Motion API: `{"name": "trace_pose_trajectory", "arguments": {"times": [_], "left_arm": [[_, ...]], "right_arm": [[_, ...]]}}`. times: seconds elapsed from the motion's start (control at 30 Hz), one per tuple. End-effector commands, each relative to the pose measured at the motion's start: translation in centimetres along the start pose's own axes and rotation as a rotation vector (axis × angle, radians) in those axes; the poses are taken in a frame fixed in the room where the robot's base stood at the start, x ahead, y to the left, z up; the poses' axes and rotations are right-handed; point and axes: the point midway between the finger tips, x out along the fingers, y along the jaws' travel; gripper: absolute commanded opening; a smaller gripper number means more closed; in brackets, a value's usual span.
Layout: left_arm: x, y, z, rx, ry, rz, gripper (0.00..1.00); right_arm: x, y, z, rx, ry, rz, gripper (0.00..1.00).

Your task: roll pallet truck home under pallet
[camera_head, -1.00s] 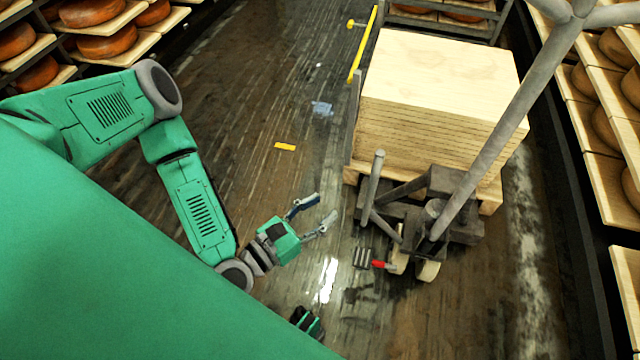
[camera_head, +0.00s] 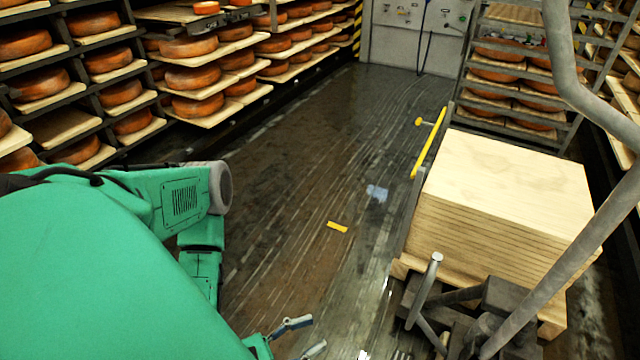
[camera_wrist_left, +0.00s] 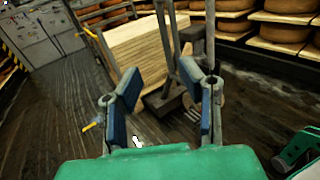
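The grey pallet truck (camera_head: 510,295) stands at the lower right in the head view, its body close to the near end of the wooden pallet (camera_head: 553,322). Its long handle (camera_head: 575,255) slants up to the right. A stack of pale boards (camera_head: 500,200) lies on the pallet. The forks are hidden. My left gripper (camera_head: 302,337) is at the bottom edge, left of the truck, fingers apart and empty. In the left wrist view my left gripper (camera_wrist_left: 165,100) is open, with the truck (camera_wrist_left: 165,98) beyond it. A green part at that view's right edge may be my right gripper.
Cheese shelves (camera_head: 190,75) line the left side. A rack (camera_head: 510,80) stands behind the boards. A yellow bar (camera_head: 430,143) stands beside the stack. A small yellow block (camera_head: 337,227) and a bluish patch (camera_head: 377,193) lie on the open wet floor.

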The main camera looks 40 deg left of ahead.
Motion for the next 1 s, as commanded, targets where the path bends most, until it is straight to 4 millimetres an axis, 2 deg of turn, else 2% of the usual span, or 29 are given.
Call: {"name": "trace_pose_trajectory", "arguments": {"times": [0.13,0.17,0.23,0.27,0.53,0.63,0.77,1.0], "left_arm": [[0.0,0.0,0.0,0.000,0.000,0.000,0.34],[0.0,0.0,0.0,0.000,0.000,0.000,0.31],[0.0,0.0,0.0,0.000,0.000,0.000,0.06],[0.0,0.0,0.0,0.000,0.000,0.000,0.00],[0.1,0.0,0.0,0.008,0.000,-0.001,0.00],[0.7,-0.3,0.2,0.083,-0.004,-0.008,0.00],[2.4,-1.1,0.7,0.339,-0.017,-0.031,0.00],[6.5,-3.3,2.3,1.046,-0.073,-0.076,0.00]], "right_arm": [[0.0,0.0,0.0,0.000,-0.001,0.000,0.00],[0.0,0.0,-0.1,0.000,-0.001,0.000,0.00],[0.0,0.0,-0.1,0.000,-0.001,0.000,0.00],[0.0,0.0,-0.1,0.000,-0.001,0.000,0.00],[0.0,0.0,-0.1,0.000,-0.001,0.000,0.00],[0.1,0.0,-0.1,0.000,-0.001,0.000,0.00],[0.1,0.0,-0.1,0.000,-0.002,0.000,0.00],[0.2,0.0,-0.1,0.000,-0.002,0.000,0.00]]}}
